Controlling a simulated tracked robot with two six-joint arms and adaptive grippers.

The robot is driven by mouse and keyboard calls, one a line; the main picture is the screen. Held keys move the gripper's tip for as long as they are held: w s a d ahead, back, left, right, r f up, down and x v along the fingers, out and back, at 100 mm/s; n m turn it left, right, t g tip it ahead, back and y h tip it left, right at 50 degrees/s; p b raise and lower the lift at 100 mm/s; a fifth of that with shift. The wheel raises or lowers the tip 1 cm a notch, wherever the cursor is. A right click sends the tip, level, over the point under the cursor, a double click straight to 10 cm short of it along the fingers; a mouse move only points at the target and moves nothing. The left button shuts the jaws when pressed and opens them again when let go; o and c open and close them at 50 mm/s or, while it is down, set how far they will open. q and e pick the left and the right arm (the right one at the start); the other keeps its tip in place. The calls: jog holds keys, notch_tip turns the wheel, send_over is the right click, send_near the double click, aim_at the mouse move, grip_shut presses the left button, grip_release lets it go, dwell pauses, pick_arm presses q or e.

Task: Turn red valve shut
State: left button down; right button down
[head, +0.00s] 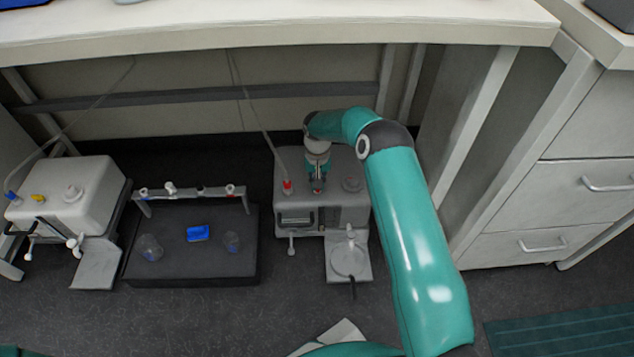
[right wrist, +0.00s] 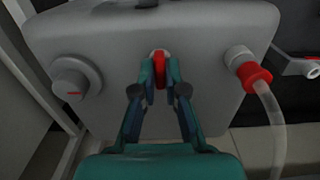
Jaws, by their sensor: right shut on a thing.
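The red valve (right wrist: 160,70) is on the top of the grey bioreactor box, between my right gripper's fingertips in the right wrist view. My right gripper (right wrist: 160,84) is shut on it, with one finger on each side. In the head view my right gripper (head: 318,188) points down onto the grey box (head: 346,208), and the valve is hidden there by the gripper. My left gripper is not in view.
A red tube fitting (head: 287,186) with a clear hose stands beside the gripper, and a grey knob (head: 351,184) is on its other side. A white box (head: 75,195) and a black shaker platform (head: 190,268) stand to the left. The bench (head: 280,32) overhangs behind.

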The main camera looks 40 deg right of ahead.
jog(key=shift+w, duration=0.1)
jog(key=c, duration=1.2)
grip_release()
notch_tip(320, 180, up, 12)
